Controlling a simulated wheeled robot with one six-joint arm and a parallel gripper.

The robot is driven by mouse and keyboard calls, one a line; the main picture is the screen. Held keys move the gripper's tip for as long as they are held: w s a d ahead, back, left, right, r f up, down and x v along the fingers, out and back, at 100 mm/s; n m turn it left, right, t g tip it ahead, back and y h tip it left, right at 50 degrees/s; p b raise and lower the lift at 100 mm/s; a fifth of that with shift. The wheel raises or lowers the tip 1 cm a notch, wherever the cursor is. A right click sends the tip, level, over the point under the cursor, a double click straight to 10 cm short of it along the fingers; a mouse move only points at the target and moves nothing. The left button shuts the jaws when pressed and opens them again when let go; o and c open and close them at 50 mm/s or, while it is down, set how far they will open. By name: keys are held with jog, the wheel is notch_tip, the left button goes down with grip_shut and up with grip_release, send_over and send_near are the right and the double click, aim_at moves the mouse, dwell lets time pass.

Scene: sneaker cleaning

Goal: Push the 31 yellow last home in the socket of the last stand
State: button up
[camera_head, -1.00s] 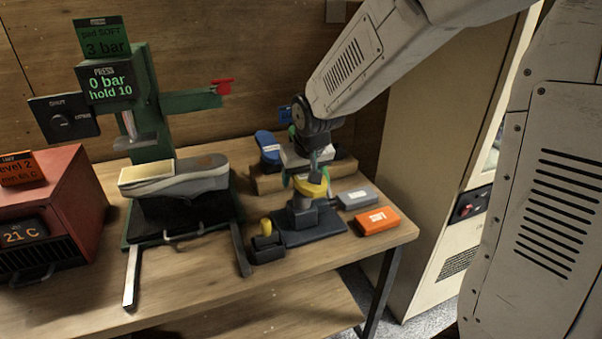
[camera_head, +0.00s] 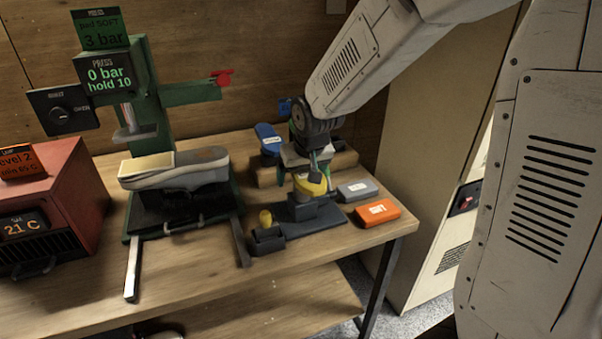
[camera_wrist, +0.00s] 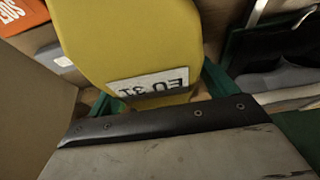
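The yellow last (camera_head: 311,187) sits at the top of the dark last stand (camera_head: 318,213), under my gripper (camera_head: 306,176). In the wrist view the yellow last (camera_wrist: 125,45) fills the upper middle, with a white label reading EU 31 upside down. Green fingers of my gripper (camera_wrist: 155,92) show on both sides of it, and my gripper appears shut on it. The last's lower end meets the top of the stand in the head view. The socket is hidden, so I cannot tell how deep the last is.
A blue last (camera_head: 268,139) stands on a wooden rack behind. Grey (camera_head: 357,190) and orange (camera_head: 377,213) blocks lie to the right near the table edge. The green press (camera_head: 150,120) with a sneaker (camera_head: 180,170) stands left.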

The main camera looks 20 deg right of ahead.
jog(key=v, duration=0.7)
jog(key=shift+s+r, duration=0.15)
jog(key=shift+r, duration=0.25)
jog(key=s, duration=0.1)
jog(key=s+f+g, duration=0.1)
jog(key=s, duration=0.1)
jog(key=s+g, duration=0.1)
jog(key=shift+s+d+f, duration=0.2)
jog(key=shift+s+f, duration=0.05)
jog(key=shift+s, duration=0.1)
jog(key=s+d+r, duration=0.1)
jog(key=s+r, duration=0.2)
jog(key=s, duration=0.8)
jog(key=s+d+r+g, duration=0.1)
jog(key=s+r, duration=0.2)
jog(key=s, duration=0.9)
jog(key=shift+d, duration=0.3)
jog(key=shift+w, duration=0.1)
